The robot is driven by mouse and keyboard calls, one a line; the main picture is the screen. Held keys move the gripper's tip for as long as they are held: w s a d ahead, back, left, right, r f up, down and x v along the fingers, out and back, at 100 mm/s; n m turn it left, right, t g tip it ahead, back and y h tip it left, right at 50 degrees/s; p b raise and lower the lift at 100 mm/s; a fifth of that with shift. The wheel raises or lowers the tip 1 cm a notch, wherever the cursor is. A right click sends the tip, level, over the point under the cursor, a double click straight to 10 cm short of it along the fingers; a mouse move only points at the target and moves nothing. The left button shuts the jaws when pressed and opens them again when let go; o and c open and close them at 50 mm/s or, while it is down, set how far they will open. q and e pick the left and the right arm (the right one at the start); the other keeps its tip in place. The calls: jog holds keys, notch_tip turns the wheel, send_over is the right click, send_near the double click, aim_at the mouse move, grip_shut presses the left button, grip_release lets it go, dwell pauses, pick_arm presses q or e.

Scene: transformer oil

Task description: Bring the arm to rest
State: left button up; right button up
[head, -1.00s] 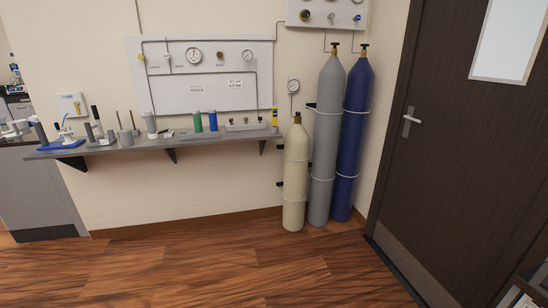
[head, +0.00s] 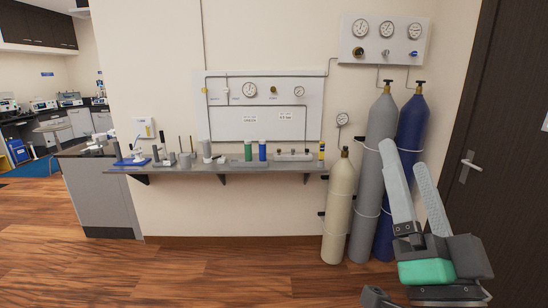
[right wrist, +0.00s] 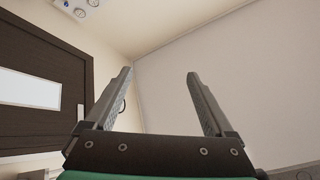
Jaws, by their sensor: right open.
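My right gripper (head: 405,155) stands at the lower right of the head view, fingers pointing up, in front of the gas cylinders. Its two fingers are apart with nothing between them. In the right wrist view the same gripper (right wrist: 160,85) shows both fingers spread and empty, with the wall and ceiling beyond. My left gripper is in neither view.
A wall shelf (head: 195,169) holds several small items, including a green cylinder (head: 248,151) and a blue one (head: 262,151). Cream (head: 338,215), grey (head: 370,180) and blue (head: 412,125) gas cylinders stand right of it. A dark door (head: 480,130) is at right. The floor (head: 220,275) is clear.

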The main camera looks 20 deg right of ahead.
jog(key=s+a+r+n+t+y, duration=0.4)
jog(key=a+r+n+t+y, duration=0.15)
jog(key=a+n+y, duration=0.65)
notch_tip(320, 180, up, 38)
jog(key=d+n+p, duration=0.1)
jog(key=d+p, duration=0.1)
jog(key=p, duration=3.6)
jog(key=shift+d+g+y, duration=0.3)
jog(key=shift+g, duration=0.15)
